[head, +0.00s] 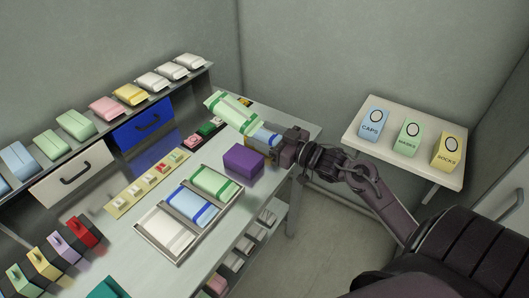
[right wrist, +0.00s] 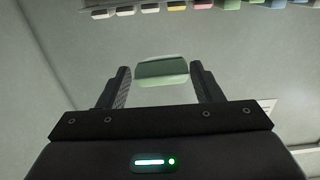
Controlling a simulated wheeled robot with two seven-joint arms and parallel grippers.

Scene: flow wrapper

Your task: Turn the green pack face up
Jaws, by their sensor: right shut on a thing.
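My right gripper (head: 268,140) reaches in from the right, above the far right part of the table. It is shut on the green pack (head: 230,110), which is tilted and green with a pale band on the side toward the head camera. In the right wrist view the green pack (right wrist: 162,70) sits between the two fingers (right wrist: 160,87), with a darker green face and a paler lower edge. I cannot tell from this which side is its printed face. My left gripper is not in view.
A grey tray (head: 172,255) holds white, blue and green packs. A purple block (head: 243,161) stands close below the right gripper. A raised shelf (head: 100,142) with a row of packs runs along the back. A white side table (head: 401,146) holds labelled caps, masks and socks cards.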

